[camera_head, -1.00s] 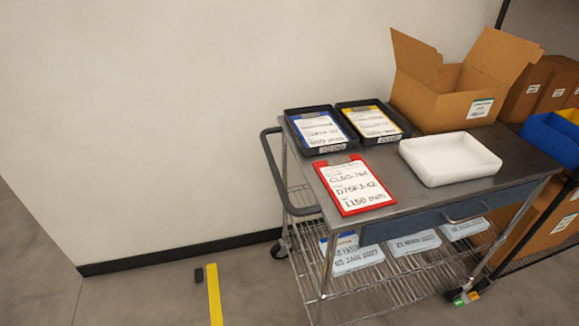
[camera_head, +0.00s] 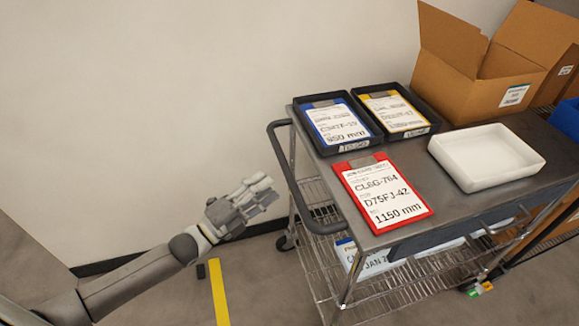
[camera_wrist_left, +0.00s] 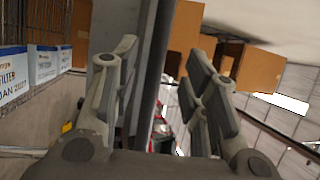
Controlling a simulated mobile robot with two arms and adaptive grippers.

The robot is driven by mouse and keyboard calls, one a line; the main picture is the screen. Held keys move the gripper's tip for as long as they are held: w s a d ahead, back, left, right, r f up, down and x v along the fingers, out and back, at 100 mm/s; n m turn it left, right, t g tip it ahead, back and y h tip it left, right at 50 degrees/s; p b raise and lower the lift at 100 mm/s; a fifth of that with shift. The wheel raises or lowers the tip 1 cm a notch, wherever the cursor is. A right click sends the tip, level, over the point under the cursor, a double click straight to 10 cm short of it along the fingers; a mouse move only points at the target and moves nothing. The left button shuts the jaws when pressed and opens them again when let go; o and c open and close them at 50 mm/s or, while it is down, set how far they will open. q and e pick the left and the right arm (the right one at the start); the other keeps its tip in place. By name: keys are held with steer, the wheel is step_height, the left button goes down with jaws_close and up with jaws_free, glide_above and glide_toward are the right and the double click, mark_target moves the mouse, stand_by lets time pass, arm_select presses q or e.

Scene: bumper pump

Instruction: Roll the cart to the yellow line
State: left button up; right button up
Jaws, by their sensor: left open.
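The cart (camera_head: 400,225) is a metal trolley with a grey top and a wire lower shelf, standing right of centre in the head view. Its dark push handle (camera_head: 287,180) sticks out on the left end. The yellow line (camera_head: 219,290) lies on the floor left of the cart. My left gripper (camera_head: 258,190) is open and empty, just left of the handle and apart from it in the head view. The left wrist view shows its spread fingers (camera_wrist_left: 160,85) with a dark grey bar between or beyond them. My right gripper is not in view.
On the cart top are two black trays (camera_head: 334,123) with clipboards, a red clipboard (camera_head: 386,192), a white tray (camera_head: 486,158) and an open cardboard box (camera_head: 490,65). A wall stands behind.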

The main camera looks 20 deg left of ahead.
mark_target(287, 170)
arm_select(q)
steer(key=x, duration=0.8)
steer(key=shift+w+f+p, duration=0.15)
steer(key=shift+p, duration=0.15)
jaws_close()
